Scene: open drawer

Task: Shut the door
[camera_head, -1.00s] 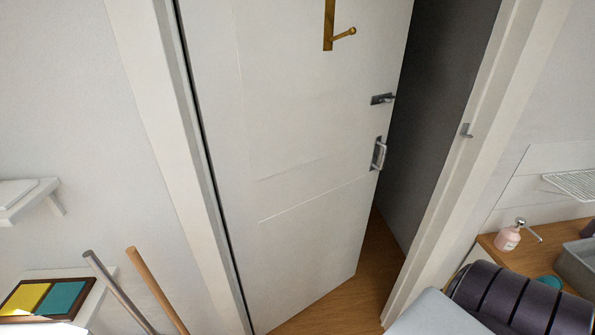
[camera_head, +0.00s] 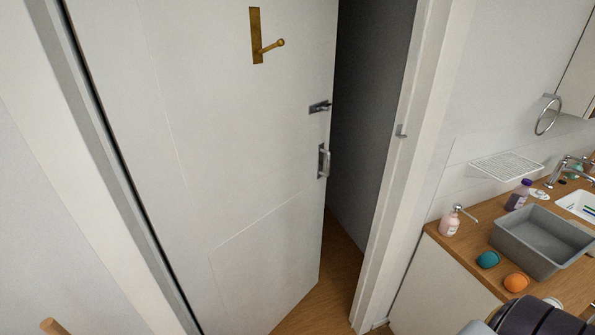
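The white door (camera_head: 235,150) stands ajar, hinged on its left side and swung away from me into the dark space beyond. A gap shows between its right edge and the frame (camera_head: 395,180). On the door are a brass hook (camera_head: 262,40) near the top, a dark latch (camera_head: 319,107) at the right edge and a metal pull handle (camera_head: 323,161) below it. A small catch (camera_head: 401,131) sits on the right jamb. Neither of my grippers shows, though a dark ribbed arm part of mine is at the lower right.
To the right, a wooden counter (camera_head: 460,258) holds a pink soap bottle (camera_head: 450,224), a grey basin (camera_head: 540,245), a teal ball (camera_head: 487,260) and an orange ball (camera_head: 516,282). A wooden pole (camera_head: 52,326) shows at lower left. Wood floor (camera_head: 318,290) shows through the gap.

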